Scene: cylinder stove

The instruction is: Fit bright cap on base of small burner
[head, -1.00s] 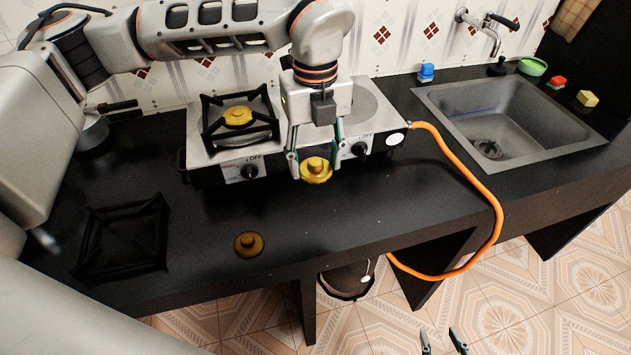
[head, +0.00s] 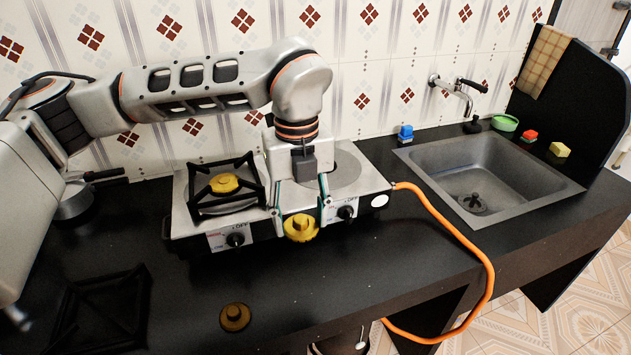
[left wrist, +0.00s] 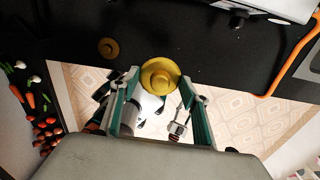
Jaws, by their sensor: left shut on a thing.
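My left gripper (head: 301,219) is shut on the bright yellow cap (head: 301,230) and holds it at the front of the stove (head: 190,215), near the knobs. The cap also shows between the fingertips in the left wrist view (left wrist: 160,74). A duller brass cap (head: 235,317) lies on the counter, left of and nearer than the held one. The left burner has a yellow cap (head: 225,183) under a black grate (head: 193,197). A round grey burner area (head: 345,168) is on the stove's right, partly hidden by my arm. I cannot make out a bare burner base. My right gripper is out of view.
A loose black grate (head: 105,312) lies at the counter's front left. An orange hose (head: 465,240) runs from the stove over the counter edge. A pan (head: 75,200) stands left of the stove, a sink (head: 490,175) at the right. The counter before the stove is mostly clear.

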